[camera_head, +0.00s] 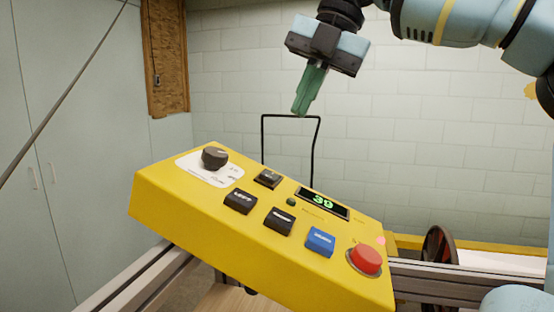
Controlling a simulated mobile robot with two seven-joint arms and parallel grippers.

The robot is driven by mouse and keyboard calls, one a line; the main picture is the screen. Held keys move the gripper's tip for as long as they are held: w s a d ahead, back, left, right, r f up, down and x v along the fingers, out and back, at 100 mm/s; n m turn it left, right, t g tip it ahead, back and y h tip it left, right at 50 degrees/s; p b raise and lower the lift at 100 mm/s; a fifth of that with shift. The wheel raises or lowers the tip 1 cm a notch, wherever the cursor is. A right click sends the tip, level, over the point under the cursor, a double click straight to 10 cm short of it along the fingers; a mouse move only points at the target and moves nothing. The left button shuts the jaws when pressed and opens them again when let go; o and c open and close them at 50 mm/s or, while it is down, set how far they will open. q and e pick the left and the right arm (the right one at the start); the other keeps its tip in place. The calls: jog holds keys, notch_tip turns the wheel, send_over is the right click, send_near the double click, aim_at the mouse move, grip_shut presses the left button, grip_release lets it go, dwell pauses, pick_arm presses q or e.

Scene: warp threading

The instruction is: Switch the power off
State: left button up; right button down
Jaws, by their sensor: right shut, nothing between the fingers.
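A yellow control box (200,235) sits tilted in the lower middle of the head view. On its top are a black rotary knob (215,157) on a white label, several black buttons, one of them a dark button (267,179) near the back edge, a blue button (320,241) and a red round button (366,260). A small display (323,201) glows green and seems to read 39. My right gripper (301,112) is above and behind the box, its green fingers shut, pointing down and empty. It touches nothing on the box. My left gripper is not in view.
A thin black wire frame (263,142) rises behind the box, close to my right fingertips in the picture. Metal rails (440,281) run beside the box. A dark wheel (438,247) stands at the right. Space above the panel looks clear.

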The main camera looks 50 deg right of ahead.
aim_at(273, 175)
jog(key=x, duration=1)
jog(key=shift+f, duration=0.1)
jog(key=shift+a+f, duration=0.25)
jog(key=shift+w+d, duration=0.1)
jog(key=shift+d, duration=0.1)
jog(key=shift+d, duration=0.15)
jog(key=shift+w+d, duration=0.3)
jog(key=shift+d, duration=0.15)
